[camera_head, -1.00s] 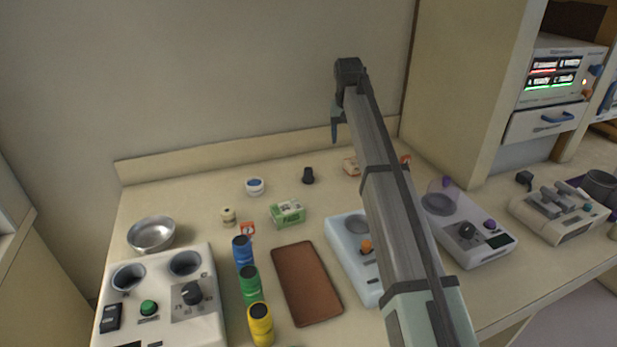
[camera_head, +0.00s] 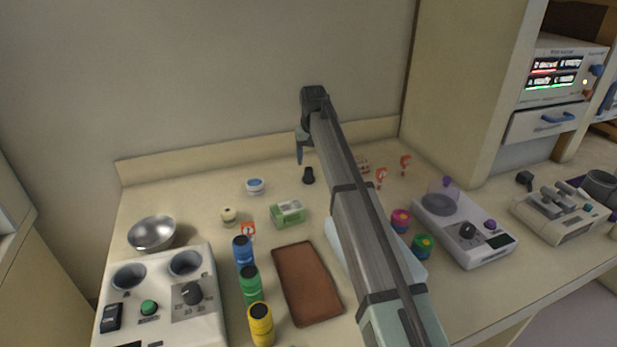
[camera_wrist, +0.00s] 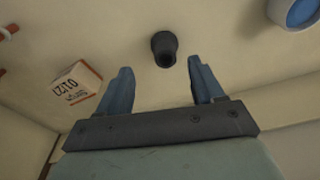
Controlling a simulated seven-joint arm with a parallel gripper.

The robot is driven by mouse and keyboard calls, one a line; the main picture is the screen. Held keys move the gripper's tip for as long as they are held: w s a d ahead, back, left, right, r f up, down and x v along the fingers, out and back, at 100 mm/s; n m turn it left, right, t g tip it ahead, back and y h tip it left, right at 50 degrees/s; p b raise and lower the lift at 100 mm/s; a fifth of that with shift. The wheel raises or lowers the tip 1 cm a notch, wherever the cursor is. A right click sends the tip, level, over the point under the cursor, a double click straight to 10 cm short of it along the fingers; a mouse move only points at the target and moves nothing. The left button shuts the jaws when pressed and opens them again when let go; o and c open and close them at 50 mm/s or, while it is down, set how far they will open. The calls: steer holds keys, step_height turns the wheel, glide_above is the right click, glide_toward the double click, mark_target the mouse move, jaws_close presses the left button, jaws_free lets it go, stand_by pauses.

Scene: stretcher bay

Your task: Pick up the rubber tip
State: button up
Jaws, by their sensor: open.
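The rubber tip (camera_head: 308,176) is a small black piece standing on the bench toward the back wall. In the wrist view the rubber tip (camera_wrist: 163,48) shows a round dark hollow end, just beyond the gap between my fingertips. My gripper (camera_head: 299,158) is above the bench, close to the tip in the head view. In the wrist view my gripper (camera_wrist: 160,66) has its two blue fingers spread apart with nothing between them.
A small labelled box (camera_wrist: 77,86) and a blue-topped white jar (camera_wrist: 296,12) lie to either side in the wrist view. A green-and-white box (camera_head: 288,213) and a brown tray (camera_head: 307,283) are nearer the front. The back wall is close.

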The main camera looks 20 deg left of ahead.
mark_target(309, 169)
steer(key=shift+w+a+f, duration=0.1)
steer(key=shift+a+f, duration=0.1)
steer(key=shift+f, duration=0.75)
steer(key=shift+w+a+f, duration=0.1)
steer(key=shift+a+f, duration=0.1)
steer(key=shift+f, duration=0.7)
steer(key=shift+w+a+f, duration=0.1)
steer(key=shift+a+f, duration=0.1)
steer(key=shift+f, duration=0.75)
steer(key=shift+c, duration=0.5)
steer(key=c, duration=1)
